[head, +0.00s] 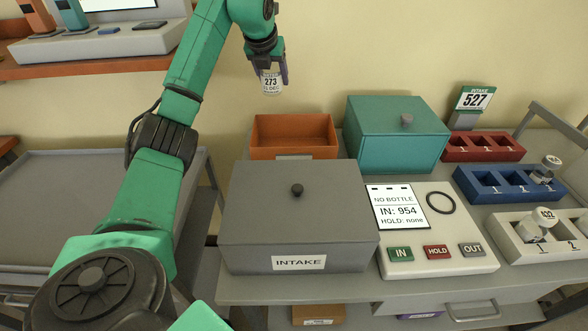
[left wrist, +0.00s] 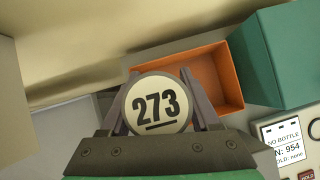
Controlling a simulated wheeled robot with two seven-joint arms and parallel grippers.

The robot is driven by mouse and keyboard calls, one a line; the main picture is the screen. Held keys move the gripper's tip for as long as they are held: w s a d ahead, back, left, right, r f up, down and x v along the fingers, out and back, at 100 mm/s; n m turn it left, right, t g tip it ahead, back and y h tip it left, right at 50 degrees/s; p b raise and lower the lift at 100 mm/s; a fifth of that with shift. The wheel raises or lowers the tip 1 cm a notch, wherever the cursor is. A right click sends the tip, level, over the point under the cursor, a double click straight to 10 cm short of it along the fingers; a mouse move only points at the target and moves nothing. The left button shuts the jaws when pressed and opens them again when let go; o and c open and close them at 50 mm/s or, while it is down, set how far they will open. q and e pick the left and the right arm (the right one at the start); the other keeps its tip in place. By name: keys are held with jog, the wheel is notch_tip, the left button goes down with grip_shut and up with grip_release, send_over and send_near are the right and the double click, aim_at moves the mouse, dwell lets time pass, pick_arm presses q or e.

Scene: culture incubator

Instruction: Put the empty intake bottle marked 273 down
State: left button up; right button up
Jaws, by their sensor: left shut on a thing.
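Whether the bottle is empty cannot be told. My right gripper is not in view.
A grey INTAKE box (head: 330,225) with a lid stands in front of the orange bin. A teal lidded box (head: 385,150) stands to its right. A panel (head: 440,262) reads NO BOTTLE, IN: 954. Red (head: 510,153), blue (head: 492,196) and white (head: 510,240) racks stand at the right.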

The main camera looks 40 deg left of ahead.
pick_arm(q)
jog(key=shift+f, duration=0.95)
notch_tip(320, 180, down, 18)
jog(key=shift+s+d+f, duration=0.1)
jog(key=shift+s, duration=0.05)
jog(key=shift+f, duration=0.3)
jog(key=o, duration=1.5)
jog(key=shift+c, duration=0.2)
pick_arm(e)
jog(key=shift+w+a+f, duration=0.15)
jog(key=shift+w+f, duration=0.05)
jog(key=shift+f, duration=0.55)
pick_arm(q)
jog(key=b+v, duration=0.1)
jog(key=v, duration=1.1)
jog(key=shift+b, duration=0.35)
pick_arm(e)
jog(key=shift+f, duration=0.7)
